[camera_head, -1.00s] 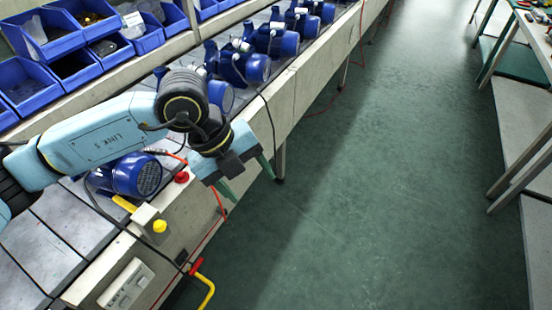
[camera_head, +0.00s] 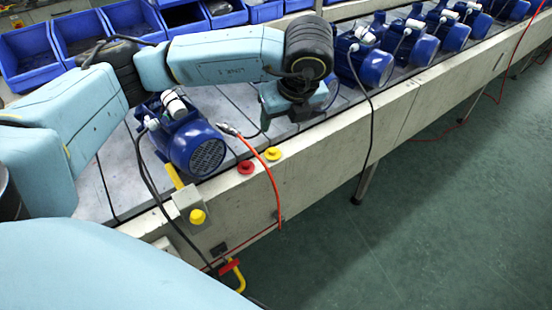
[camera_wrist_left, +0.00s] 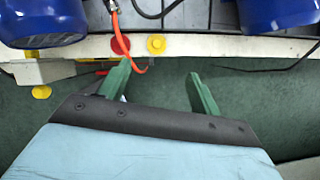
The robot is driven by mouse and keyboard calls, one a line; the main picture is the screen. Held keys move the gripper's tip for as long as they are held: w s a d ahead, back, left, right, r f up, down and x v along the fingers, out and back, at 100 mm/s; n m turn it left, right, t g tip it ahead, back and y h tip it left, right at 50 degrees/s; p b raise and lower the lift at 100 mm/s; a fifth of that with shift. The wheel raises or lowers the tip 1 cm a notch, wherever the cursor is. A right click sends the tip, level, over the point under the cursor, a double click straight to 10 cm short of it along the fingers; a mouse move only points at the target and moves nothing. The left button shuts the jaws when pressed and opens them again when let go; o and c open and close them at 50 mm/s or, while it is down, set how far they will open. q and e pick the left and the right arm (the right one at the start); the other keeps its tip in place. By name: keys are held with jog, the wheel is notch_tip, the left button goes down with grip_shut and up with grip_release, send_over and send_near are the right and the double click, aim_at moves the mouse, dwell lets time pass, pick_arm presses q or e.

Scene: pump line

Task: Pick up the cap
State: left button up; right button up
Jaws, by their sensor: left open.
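My left gripper (camera_wrist_left: 159,70) is open in the left wrist view, with two green fingers apart and nothing between them. In the head view the left gripper (camera_head: 289,103) is above the conveyor, right of the nearest blue pump (camera_head: 195,142); its fingers are hidden there. I cannot single out a loose cap. White cap-like pieces (camera_head: 173,104) sit on top of the nearest pump, left of the gripper, and similar ones (camera_head: 364,34) sit on the pump behind. My right gripper is not in view.
Red (camera_head: 246,168) and yellow (camera_head: 273,154) buttons sit on the conveyor edge. An orange hose (camera_head: 268,175) and black cables hang over it. Blue bins (camera_head: 82,36) line the back. The green floor (camera_head: 440,220) is clear.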

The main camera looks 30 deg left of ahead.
pick_arm(q)
jog(key=f, duration=0.1)
jog(key=b, duration=0.2)
send_over(273, 151)
jog(key=d, duration=0.2)
jog(key=f, duration=0.7)
jog(key=shift+s+a+f, duration=0.1)
jog(key=shift+s+f, duration=0.05)
jog(key=shift+s, duration=0.2)
jog(key=x, duration=0.4)
jog(key=shift+s+f+b, duration=0.3)
jog(key=shift+b, duration=0.1)
jog(key=shift+w+a+f, duration=0.1)
jog(key=shift+a+f, duration=0.05)
jog(key=shift+f, duration=0.2)
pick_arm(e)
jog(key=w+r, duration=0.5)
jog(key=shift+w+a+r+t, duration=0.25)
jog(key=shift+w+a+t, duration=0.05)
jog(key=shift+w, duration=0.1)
pick_arm(q)
jog(key=c, duration=1)
